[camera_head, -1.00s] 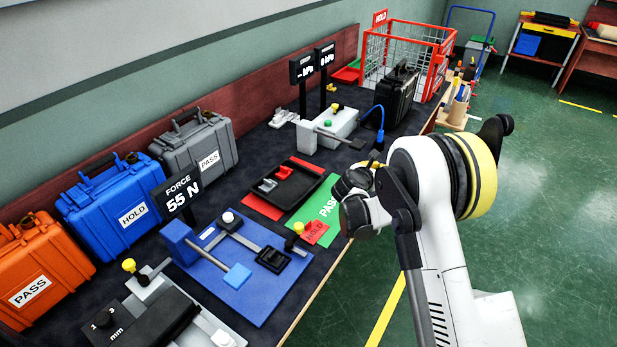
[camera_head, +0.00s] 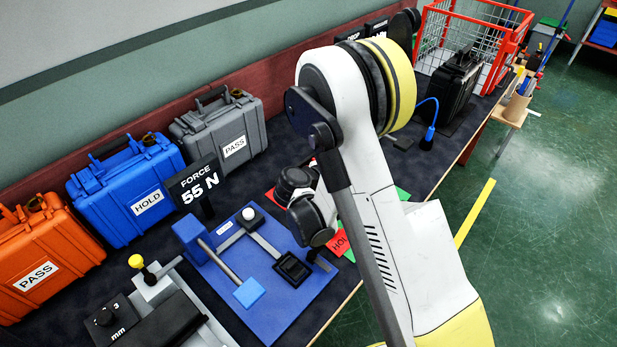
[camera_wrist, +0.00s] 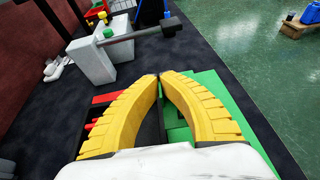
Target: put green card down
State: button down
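My gripper (camera_wrist: 160,76) shows in the wrist view as two curved yellow fingers with their tips together. I cannot tell whether a thin card is pinched between the tips. A green surface (camera_wrist: 235,115) lies under and to the right of the fingers, and green also shows between them. I cannot tell a separate green card from the green mat. In the head view my arm covers most of the green area; a small green part (camera_head: 402,193) shows beside it. The fingers are hidden there.
A red HOLD card (camera_head: 341,243) lies close by my wrist. The blue force fixture (camera_head: 262,300) stands left of it. A white block device with a dark bar (camera_wrist: 95,58) is ahead in the wrist view. The table's edge and floor are to the right.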

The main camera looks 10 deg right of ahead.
jog(key=w+a+f+b, duration=0.1)
jog(key=a+f, duration=0.1)
jog(key=w+a+f+b, duration=0.1)
jog(key=w+a, duration=0.1)
jog(key=a, duration=0.1)
jog(key=w+a+f+b, duration=0.1)
jog(key=w+a+f, duration=0.1)
jog(key=shift+w+a+f, duration=0.2)
jog(key=shift+a+f, duration=0.1)
jog(key=shift+f, duration=0.05)
notch_tip(320, 180, down, 4)
jog(key=b, duration=0.3)
jog(key=shift+f, duration=0.1)
jog(key=c, duration=1.9)
grip_release()
